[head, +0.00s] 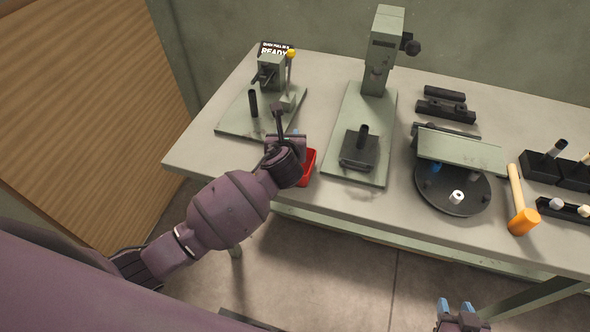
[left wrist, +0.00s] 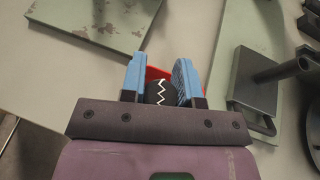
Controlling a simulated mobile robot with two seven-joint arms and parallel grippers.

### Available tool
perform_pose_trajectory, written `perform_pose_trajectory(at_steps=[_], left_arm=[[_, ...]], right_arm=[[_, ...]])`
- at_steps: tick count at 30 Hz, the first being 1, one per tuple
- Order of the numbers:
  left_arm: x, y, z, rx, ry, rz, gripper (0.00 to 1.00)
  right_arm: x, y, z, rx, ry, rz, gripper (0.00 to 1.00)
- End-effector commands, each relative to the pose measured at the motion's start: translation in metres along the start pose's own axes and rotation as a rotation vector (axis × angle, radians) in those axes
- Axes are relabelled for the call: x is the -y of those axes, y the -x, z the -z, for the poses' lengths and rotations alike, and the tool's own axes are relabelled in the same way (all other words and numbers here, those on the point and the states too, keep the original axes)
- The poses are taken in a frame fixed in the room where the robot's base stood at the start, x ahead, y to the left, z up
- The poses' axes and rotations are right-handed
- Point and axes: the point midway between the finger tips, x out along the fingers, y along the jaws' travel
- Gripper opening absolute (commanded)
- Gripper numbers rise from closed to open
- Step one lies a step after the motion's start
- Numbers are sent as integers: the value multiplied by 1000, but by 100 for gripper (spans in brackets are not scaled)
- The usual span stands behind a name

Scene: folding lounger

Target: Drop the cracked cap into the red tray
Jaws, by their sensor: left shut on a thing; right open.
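My left gripper (head: 287,141) is over the front edge of the bench, partly hidden by its own wrist. In the left wrist view its blue fingers (left wrist: 160,82) are shut on a black cap (left wrist: 159,93) with a white zigzag crack mark. The red tray (head: 308,168) shows just right of the left wrist in the head view, mostly hidden behind it. In the left wrist view a red strip of the tray (left wrist: 154,72) shows behind the cap. Whether they touch cannot be told. My right gripper (head: 456,307) is open and empty at the bottom, in front of the bench.
A green press (head: 375,110) stands right of the tray. A smaller fixture (head: 270,75) with a READY sign stands at back left. A round black turntable (head: 470,205) with a white piece, an orange mallet (head: 520,215) and black racks (head: 540,165) are to the right.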

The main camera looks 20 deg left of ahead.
Motion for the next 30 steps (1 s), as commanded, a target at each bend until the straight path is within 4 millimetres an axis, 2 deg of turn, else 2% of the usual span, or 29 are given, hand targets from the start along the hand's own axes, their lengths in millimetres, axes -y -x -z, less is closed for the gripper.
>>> perform_pose_trajectory(at_steps=[6, 7, 12, 23, 26, 30], left_arm=[[0, 0, 0, 0, 0, 0, 0], [0, 0, 0, 0, 0, 0, 32], [0, 0, 0, 0, 0, 0, 58], [0, 4, -1, 1, -1, 1, 59], [0, 13, 0, 0, -1, 0, 59], [0, 34, -1, 0, 0, 1, 59]], right_arm=[[0, 0, 1, -1, 2, 1, 43], [0, 0, 1, -1, 2, 0, 43], [-1, 0, 1, 0, 3, 0, 43], [-1, 0, 0, 3, 3, 0, 43], [-1, 1, 0, 5, 2, 0, 43], [-1, 2, 0, 7, 2, 0, 43]])
